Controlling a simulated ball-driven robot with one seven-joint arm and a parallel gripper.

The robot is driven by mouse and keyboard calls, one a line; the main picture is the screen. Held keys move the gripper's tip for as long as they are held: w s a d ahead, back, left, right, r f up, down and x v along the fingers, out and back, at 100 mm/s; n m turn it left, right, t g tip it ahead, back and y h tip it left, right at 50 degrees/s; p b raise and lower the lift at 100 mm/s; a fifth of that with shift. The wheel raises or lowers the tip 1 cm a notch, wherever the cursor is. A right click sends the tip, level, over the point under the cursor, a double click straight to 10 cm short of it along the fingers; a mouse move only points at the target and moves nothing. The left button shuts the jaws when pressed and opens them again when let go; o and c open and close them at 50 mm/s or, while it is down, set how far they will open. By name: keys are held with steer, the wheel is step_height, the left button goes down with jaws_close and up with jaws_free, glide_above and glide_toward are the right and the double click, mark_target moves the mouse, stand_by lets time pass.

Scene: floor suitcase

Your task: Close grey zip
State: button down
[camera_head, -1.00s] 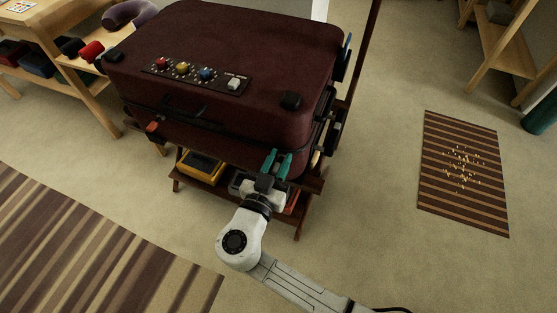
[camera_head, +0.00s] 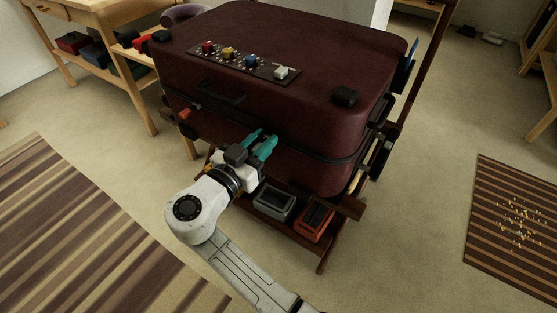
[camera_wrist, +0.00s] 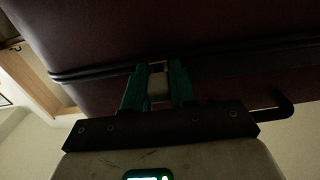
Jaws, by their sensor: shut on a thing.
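The maroon suitcase (camera_head: 300,50) lies flat on a dark wooden stand, with its lid down. A dark seam band (camera_head: 310,154) runs along its front side. My gripper (camera_head: 263,145) is at this seam, around the middle of the front. In the wrist view, its green fingers (camera_wrist: 157,88) are shut on a small grey block, the grey zip pull (camera_wrist: 158,86), against the dark band (camera_wrist: 100,73). The pull is hidden in the head view. An orange-red tab (camera_head: 188,114) sits on the same seam farther left, apart from my gripper.
A panel with coloured knobs (camera_head: 240,62) and a handle (camera_head: 222,95) are on the suitcase. A grey box (camera_head: 274,202) and an orange box (camera_head: 315,221) sit on the stand's lower shelf.

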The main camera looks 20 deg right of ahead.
steer(key=shift+w+a, duration=0.35)
steer(key=shift+w, duration=0.1)
steer(key=c, duration=1)
jaws_free()
steer(key=shift+a, duration=0.1)
steer(key=p+v, duration=0.1)
steer(key=v, duration=0.9)
steer(key=shift+s+a+p, duration=0.25)
steer(key=shift+p, duration=0.05)
